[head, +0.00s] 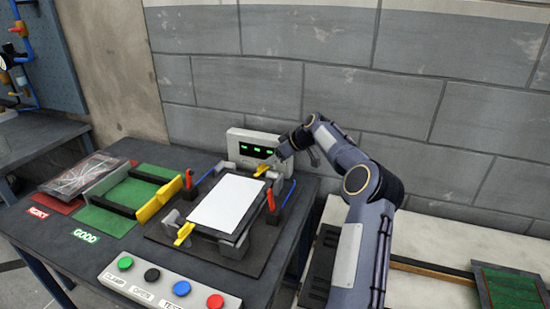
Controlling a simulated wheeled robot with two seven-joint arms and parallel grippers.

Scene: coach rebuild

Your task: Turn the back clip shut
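The back clip (261,170) is a small yellow lever at the back edge of a dark fixture (166,239). A white rectangular panel (228,203) lies flat in the fixture. Another yellow clip (184,233) sits at the fixture's front left corner. My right gripper (274,161) reaches in from the right, pointing down and left, right at the back clip. Its fingers are too small and overlapped to tell whether they touch the clip or are open. My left gripper is out of view.
A grey box with green displays (255,149) stands behind the fixture. Red-tipped posts with blue tubes (271,198) flank it. A button panel (170,286) lies in front. To the left are a green GOOD tray (133,195) and a red REJECT area (60,205).

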